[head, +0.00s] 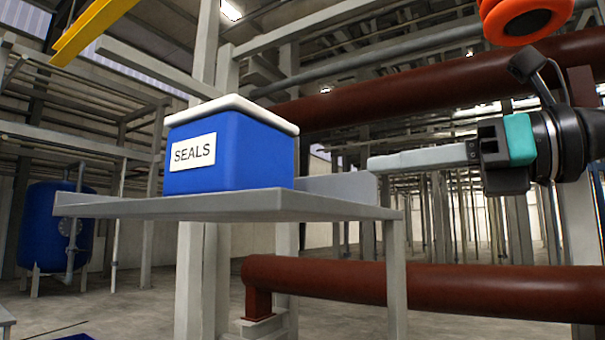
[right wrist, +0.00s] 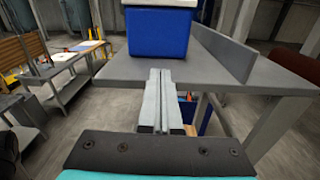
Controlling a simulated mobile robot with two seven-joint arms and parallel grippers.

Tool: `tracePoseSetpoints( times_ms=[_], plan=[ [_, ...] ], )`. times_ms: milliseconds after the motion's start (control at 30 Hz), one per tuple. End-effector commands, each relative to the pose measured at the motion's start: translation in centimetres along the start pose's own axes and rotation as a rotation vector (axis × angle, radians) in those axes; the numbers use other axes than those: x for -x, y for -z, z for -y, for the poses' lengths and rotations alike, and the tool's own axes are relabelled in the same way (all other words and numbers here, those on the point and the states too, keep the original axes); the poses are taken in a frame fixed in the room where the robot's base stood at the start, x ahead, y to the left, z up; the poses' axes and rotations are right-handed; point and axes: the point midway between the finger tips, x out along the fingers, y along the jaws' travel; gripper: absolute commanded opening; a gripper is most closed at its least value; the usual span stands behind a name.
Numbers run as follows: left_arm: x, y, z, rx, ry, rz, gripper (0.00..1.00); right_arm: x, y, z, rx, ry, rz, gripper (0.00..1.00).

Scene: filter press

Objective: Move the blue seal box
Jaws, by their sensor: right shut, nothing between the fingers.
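The blue seal box (head: 228,151) has a white lid and a label reading SEALS. It stands upright on a grey shelf (head: 240,204) in the head view. It also shows at the top of the right wrist view (right wrist: 158,34), partly cut off by the frame. My right gripper (head: 372,163) comes in from the right, with its fingers shut and empty. In the right wrist view its fingertips (right wrist: 160,75) point toward the box, in front of the shelf edge and apart from the box. My left gripper is not in view.
A low grey upright plate (head: 338,187) stands along the shelf edge beside the box. Dark red pipes run above (head: 420,85) and below (head: 430,290) the shelf. An orange ring-shaped object (head: 524,18) hangs at upper right. A blue tank (head: 55,225) stands far left.

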Motion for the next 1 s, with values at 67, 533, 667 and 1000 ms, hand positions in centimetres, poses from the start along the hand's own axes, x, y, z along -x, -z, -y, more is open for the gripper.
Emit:
tracePoseSetpoints(
  times_ms=[67, 533, 667, 1000],
  plan=[
    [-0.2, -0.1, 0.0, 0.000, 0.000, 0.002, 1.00, 0.3, -0.8, -0.8, 0.033, 0.012, 0.011, 0.00],
    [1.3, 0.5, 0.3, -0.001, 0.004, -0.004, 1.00, -5.9, -1.6, -1.2, 0.048, 0.017, 0.015, 0.00],
    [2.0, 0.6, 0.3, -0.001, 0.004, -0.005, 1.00, -8.7, -1.7, -1.1, 0.048, 0.017, 0.016, 0.00],
    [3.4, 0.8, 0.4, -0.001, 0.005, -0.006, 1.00, -13.2, -1.6, -0.9, 0.049, 0.020, 0.017, 0.00]
  ],
)
